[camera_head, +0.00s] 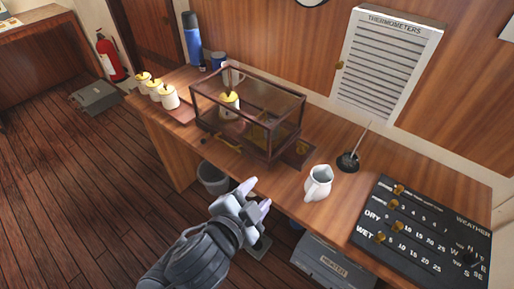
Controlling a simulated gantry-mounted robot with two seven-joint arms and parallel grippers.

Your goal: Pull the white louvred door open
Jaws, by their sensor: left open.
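The white louvred door (385,66) is on the wooden back wall above the counter, at the upper right of the head view. It is labelled "THERMOMETERS" and looks closed. A small brass knob (340,65) sits on its left edge. My left gripper (256,198) is open and empty in front of the counter's front edge, low in the middle of the view. It is well below and to the left of the door, apart from it. My right gripper is not in view.
On the wooden counter (330,137) stand a glass case (247,112), a white jug (318,183), a dark pen holder (348,161), several lidded pots and a blue flask (193,39). A black weather board (425,235) lies at the right. A bin (212,178) stands below.

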